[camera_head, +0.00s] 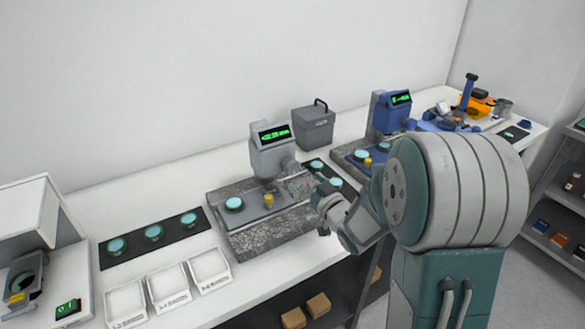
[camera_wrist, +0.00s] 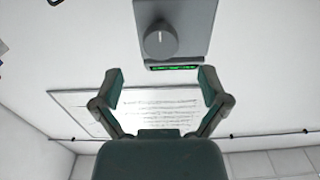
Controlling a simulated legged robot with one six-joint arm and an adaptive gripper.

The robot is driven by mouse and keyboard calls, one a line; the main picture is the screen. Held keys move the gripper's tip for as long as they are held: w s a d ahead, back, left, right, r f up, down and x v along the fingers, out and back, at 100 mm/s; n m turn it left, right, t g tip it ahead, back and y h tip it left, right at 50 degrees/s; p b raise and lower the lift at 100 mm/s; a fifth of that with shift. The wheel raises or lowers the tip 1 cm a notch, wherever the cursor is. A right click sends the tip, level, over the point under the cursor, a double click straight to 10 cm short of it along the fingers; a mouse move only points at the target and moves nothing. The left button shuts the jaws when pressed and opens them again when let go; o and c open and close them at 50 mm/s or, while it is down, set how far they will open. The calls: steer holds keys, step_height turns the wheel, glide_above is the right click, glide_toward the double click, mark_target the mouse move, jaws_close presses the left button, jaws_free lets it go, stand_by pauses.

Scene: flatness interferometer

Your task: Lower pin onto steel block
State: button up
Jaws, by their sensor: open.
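A grey comparator head (camera_head: 271,150) with a green display stands over a speckled stone base (camera_head: 250,237). On that base lies a grey metal plate (camera_head: 248,213) holding a teal disc (camera_head: 234,204) and a small brass cylinder (camera_head: 269,199). No pin under the head can be made out, and I cannot tell which part is the steel block. My gripper (camera_head: 320,193) is right of the head, in front of the base. In the wrist view my gripper (camera_wrist: 160,80) is open with nothing between its fingers. A grey housing with a round knob (camera_wrist: 160,41) and green display is beyond the fingertips.
A dark strip with teal discs (camera_head: 154,232) and several white trays (camera_head: 168,285) are at left on the bench. A grey case (camera_head: 314,128) stands behind. A blue instrument (camera_head: 390,114) is at right. A white sheet (camera_wrist: 150,107) shows on the wall.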

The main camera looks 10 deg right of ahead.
mark_target(294, 169)
steer(key=x, duration=0.7)
steer(key=shift+s, duration=0.1)
steer(key=shift+c, duration=0.3)
steer(key=c, duration=1.1)
